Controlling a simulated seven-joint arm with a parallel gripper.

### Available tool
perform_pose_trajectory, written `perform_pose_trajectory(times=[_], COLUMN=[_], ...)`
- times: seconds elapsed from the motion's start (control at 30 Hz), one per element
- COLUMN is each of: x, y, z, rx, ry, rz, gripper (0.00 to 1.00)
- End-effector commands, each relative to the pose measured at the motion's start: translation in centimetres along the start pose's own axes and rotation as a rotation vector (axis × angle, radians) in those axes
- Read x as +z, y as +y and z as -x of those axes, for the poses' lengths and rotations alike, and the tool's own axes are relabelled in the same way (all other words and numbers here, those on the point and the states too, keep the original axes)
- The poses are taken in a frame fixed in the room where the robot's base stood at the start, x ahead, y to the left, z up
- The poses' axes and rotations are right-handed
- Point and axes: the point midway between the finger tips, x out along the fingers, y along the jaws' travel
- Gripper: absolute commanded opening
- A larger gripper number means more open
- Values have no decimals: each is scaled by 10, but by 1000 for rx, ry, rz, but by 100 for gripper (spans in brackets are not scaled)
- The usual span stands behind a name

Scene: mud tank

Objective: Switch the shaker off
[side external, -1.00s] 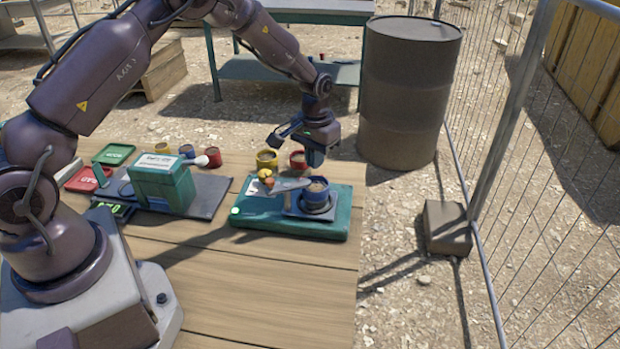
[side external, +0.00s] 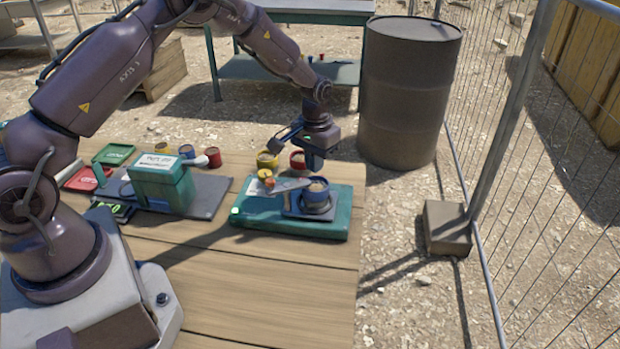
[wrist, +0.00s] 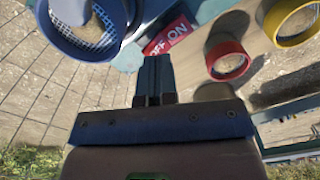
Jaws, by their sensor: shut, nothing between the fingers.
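The shaker (side external: 255,222) is a green base on the wooden table, with a small lit green light at its left front corner. A blue-rimmed sieve (side external: 316,193) sits on its dark platform and shows at the upper left of the wrist view (wrist: 75,45), mesh visible. In the wrist view a red switch plate (wrist: 168,37) reads OFF and ON. My gripper (side external: 315,165) is shut and empty, above the back of the shaker behind the sieve. In the wrist view its fingertips (wrist: 153,58) lie just below the plate, nearest the OFF word. Whether they touch cannot be told.
A red pot (side external: 298,160) and a yellow pot (side external: 267,160) stand close behind the shaker. A green box (side external: 163,183) stands on a dark plate to the left, with red and green trays beyond. The front of the table is clear.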

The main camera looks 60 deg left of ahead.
Motion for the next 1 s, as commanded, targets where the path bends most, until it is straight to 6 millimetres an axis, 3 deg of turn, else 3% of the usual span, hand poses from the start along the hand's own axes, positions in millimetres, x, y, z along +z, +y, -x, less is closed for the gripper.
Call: perform_pose_trajectory(times=[1.0], x=[0], y=[0], z=[-16], rx=[0], ry=[0], rz=[0], gripper=[0])
